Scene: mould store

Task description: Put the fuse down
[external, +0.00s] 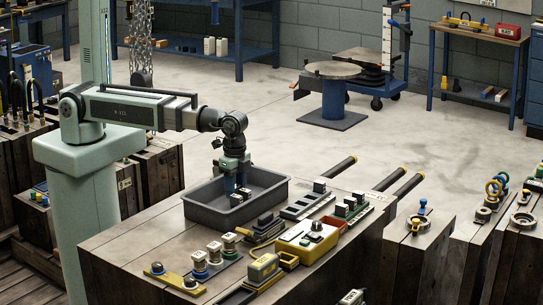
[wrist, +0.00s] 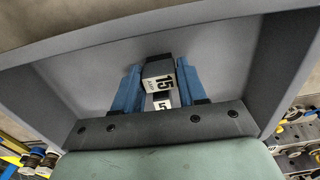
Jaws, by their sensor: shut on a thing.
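My gripper (external: 234,188) reaches down into the grey tray (external: 215,213) on the wooden bench. In the wrist view its two blue fingers (wrist: 160,90) are shut on a dark fuse (wrist: 156,68) with a white label reading 15. A second white label face (wrist: 161,102) shows just below it, partly hidden by the gripper's body; I cannot tell if it is another fuse. In the external view small dark and white blocks (external: 238,199) show at the fingertips, low in the tray. I cannot tell whether the held fuse touches the tray floor.
The tray walls stand close around my gripper. In front of the tray are a yellow box (external: 306,241), a rack of dark and white blocks (external: 308,206), several spools (external: 214,254) and a yellow-labelled block (external: 264,268). Black bars with yellow ends (external: 340,167) jut out behind.

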